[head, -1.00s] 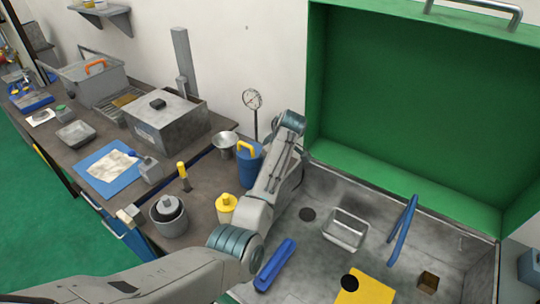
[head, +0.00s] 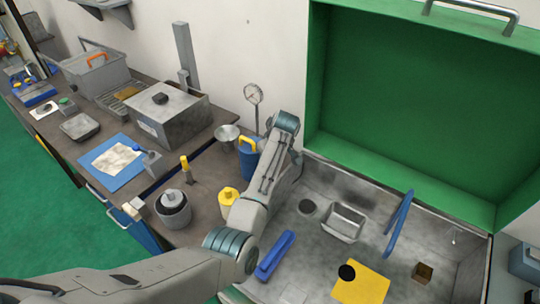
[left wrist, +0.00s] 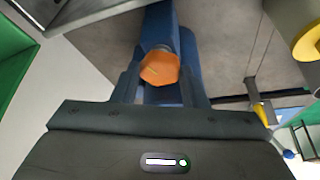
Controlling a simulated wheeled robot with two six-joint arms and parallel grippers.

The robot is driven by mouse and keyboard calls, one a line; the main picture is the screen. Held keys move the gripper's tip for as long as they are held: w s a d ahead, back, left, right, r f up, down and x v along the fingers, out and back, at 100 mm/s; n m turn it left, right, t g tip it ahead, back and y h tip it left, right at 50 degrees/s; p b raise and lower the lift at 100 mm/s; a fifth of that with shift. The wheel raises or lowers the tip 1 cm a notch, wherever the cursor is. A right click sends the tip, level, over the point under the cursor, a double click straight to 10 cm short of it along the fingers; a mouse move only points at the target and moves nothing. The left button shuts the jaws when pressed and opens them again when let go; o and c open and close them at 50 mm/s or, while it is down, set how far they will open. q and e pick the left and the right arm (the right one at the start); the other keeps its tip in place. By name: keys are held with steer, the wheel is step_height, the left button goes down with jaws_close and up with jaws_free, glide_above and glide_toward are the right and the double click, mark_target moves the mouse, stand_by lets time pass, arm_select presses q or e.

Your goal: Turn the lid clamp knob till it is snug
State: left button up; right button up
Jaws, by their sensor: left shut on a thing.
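An orange hexagonal knob (left wrist: 160,68) shows in the left wrist view, on a blue body (left wrist: 158,25). My left gripper (left wrist: 161,85) is shut on this knob, with one dark finger on each side of it. Blue surface also shows behind the knob and fingers. In the head view my left arm reaches across the middle, and its forearm hides the gripper and the knob. My right gripper is in no view.
Near my forearm stand a blue can (head: 248,160), a yellow-topped container (head: 228,195) and a grey pot (head: 174,212). The open green-lidded metal bin (head: 300,265) holds a metal tray (head: 344,222), a blue handle (head: 275,255) and a yellow sheet (head: 362,285).

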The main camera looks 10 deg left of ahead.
arm_select(q)
steer(key=o, duration=1)
steer(key=shift+c, duration=0.2)
steer(key=shift+r, duration=0.1)
steer(key=b+v, duration=0.4)
steer(key=v, duration=0.6)
steer(key=shift+d+r, duration=0.2)
steer(key=shift+r, duration=0.1)
steer(key=shift+s, duration=0.15)
